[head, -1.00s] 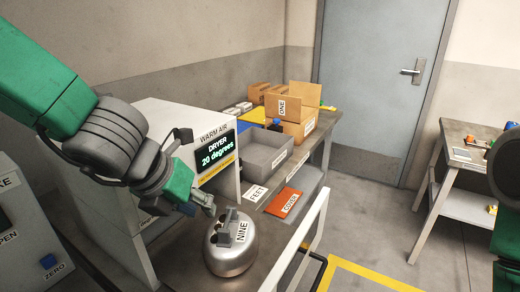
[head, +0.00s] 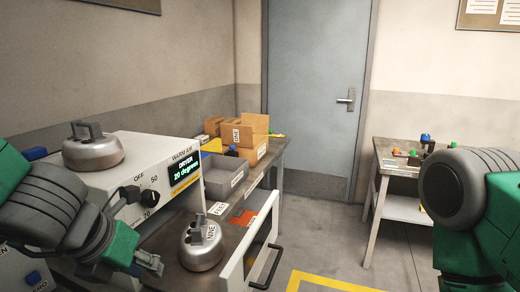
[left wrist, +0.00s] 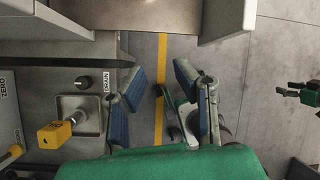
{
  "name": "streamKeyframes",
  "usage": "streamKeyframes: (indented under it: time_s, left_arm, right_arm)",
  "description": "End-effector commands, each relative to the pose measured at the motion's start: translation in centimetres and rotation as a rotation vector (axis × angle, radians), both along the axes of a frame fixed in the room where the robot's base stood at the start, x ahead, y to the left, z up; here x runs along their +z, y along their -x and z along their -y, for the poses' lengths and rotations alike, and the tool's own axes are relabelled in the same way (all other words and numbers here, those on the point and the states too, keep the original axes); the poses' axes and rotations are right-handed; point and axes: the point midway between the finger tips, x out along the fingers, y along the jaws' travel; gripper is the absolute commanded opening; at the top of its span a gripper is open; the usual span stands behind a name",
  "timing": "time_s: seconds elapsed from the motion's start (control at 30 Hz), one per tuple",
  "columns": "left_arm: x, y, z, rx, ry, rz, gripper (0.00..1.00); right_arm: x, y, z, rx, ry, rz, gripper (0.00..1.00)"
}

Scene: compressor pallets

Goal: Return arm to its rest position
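My left arm comes in at the left of the head view, with its gripper (head: 150,264) low, left of the steel compressor labelled NINE (head: 203,251) and apart from it. In the left wrist view the left gripper (left wrist: 158,90) has its two blue-padded fingers spread, with nothing between them. My right arm (head: 480,210) fills the right edge of the head view, and its gripper is out of that picture. A dark gripper-like part (left wrist: 296,94) at the right of the left wrist view looks like my right gripper; its opening is unclear.
The NINE compressor sits in the open drawer of the dryer (head: 155,165). Another compressor (head: 93,149) stands on top. Behind are a grey bin (head: 224,180) and cardboard boxes (head: 240,135) on a bench. A second table (head: 385,160) stands right. Floor between is clear.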

Motion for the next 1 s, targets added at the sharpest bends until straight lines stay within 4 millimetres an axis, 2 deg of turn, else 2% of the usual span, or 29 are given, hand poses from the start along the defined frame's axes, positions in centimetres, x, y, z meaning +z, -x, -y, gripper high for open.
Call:
streamKeyframes:
  time_s: [0.03,0.27,0.47,0.57,0.67,0.7,0.8,0.9,1.0]
  left_arm:
    - [-1.2,0.1,-0.4,-0.039,-0.037,-0.005,0.26]
    - [-6.2,1.1,-2.3,-0.283,-0.239,-0.019,0.26]
    - [-12.5,3.3,-4.9,-0.664,-0.484,-0.049,0.26]
    - [-16.8,5.0,-6.5,-0.965,-0.629,-0.075,0.26]
    - [-22.1,7.9,-8.1,-1.395,-0.773,-0.094,0.26]
    - [-24.2,9.3,-8.6,-1.601,-0.821,-0.093,0.26]
    - [-28.9,13.2,-9.3,-2.111,-0.883,-0.04,0.26]
    - [-32.2,16.8,-9.3,-2.533,-0.879,0.073,0.26]
    - [-34.1,19.7,-9.0,-2.816,-0.846,0.198,0.26]
  right_arm:
    - [-0.1,-0.1,0.0,0.0,0.0,0.002,0.4]
    - [-0.6,-0.1,0.0,0.0,0.0,0.003,0.4]
    - [-1.2,-0.1,0.0,0.0,0.0,0.002,0.4]
    - [-1.6,-0.1,0.0,0.0,0.0,0.001,0.4]
    - [-2.2,-0.1,0.0,0.0,0.0,0.001,0.4]
    - [-2.5,-0.1,0.0,0.0,0.0,0.002,0.4]
    - [-3.1,-0.1,0.0,0.0,0.0,0.002,0.4]
    - [-3.5,-0.1,0.0,0.0,0.0,0.002,0.4]
    - [-3.7,-0.1,0.0,0.0,0.0,0.002,0.4]
